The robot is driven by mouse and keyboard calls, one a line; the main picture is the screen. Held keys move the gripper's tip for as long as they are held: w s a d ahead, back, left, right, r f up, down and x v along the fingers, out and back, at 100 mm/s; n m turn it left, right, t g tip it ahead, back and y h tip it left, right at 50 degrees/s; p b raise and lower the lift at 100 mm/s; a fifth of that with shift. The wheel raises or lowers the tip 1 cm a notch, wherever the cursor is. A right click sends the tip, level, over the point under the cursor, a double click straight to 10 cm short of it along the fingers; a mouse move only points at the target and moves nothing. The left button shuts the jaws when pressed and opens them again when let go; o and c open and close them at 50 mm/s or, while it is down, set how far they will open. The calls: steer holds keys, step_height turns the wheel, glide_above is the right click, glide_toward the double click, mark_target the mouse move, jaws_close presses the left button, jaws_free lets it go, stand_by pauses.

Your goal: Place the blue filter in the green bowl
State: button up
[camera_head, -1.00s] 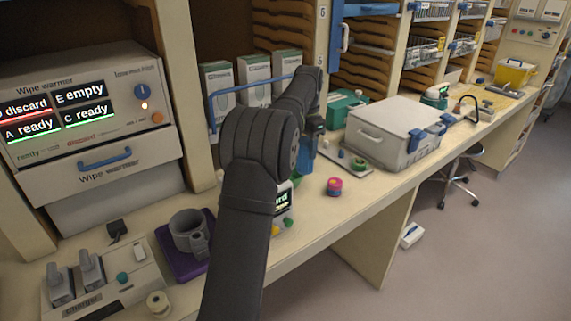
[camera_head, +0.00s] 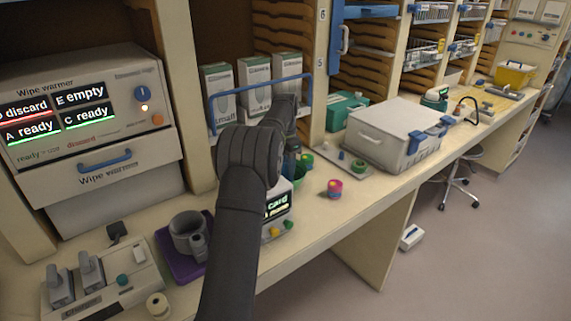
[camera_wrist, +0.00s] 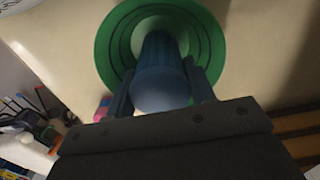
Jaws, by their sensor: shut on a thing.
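The blue filter (camera_wrist: 163,85) is a blue cylinder held between the two fingers of my gripper (camera_wrist: 162,78) in the wrist view. The green bowl (camera_wrist: 108,45), round with concentric rings, lies behind the filter's far end, and the filter overlaps its middle. I cannot tell whether the filter touches the bowl. In the head view a small part of the green bowl (camera_head: 300,173) shows to the right of my arm, which hides most of the gripper and the filter.
A pink and yellow round item (camera_head: 334,188) stands to the right of the bowl. A small display (camera_head: 277,205) stands in front. A grey lidded case (camera_head: 392,135) is farther right, and a grey mug (camera_head: 188,235) on a purple mat stands left.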

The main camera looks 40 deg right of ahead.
steer(key=shift+f, duration=0.15)
steer(key=o, duration=1.1)
steer(key=shift+c, duration=0.2)
step_height(320, 180, up, 12)
steer(key=shift+r, duration=0.2)
steer(key=shift+f, duration=0.1)
steer(key=shift+f, duration=4.3)
steer(key=shift+f, duration=0.1)
